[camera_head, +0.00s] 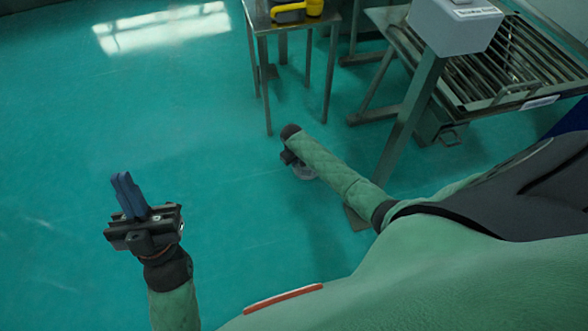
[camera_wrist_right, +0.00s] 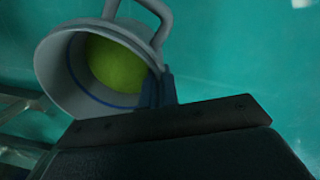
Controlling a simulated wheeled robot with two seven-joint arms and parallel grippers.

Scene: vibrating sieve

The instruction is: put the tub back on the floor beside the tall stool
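The grey tub (camera_wrist_right: 62,75) fills the upper left of the right wrist view, its mouth towards the camera. It has a handle on top, a blue line inside, and something yellow-green (camera_wrist_right: 115,66) within. My right gripper (camera_wrist_right: 157,90) has its blue fingers shut at the tub's rim near the handle.
A yellow and black object (camera_head: 296,10) sits on the stool. To the right stands the sieve frame with a barred top (camera_head: 510,65) and a grey box on a post (camera_head: 455,25). The green floor (camera_head: 180,110) is clear left of the stool.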

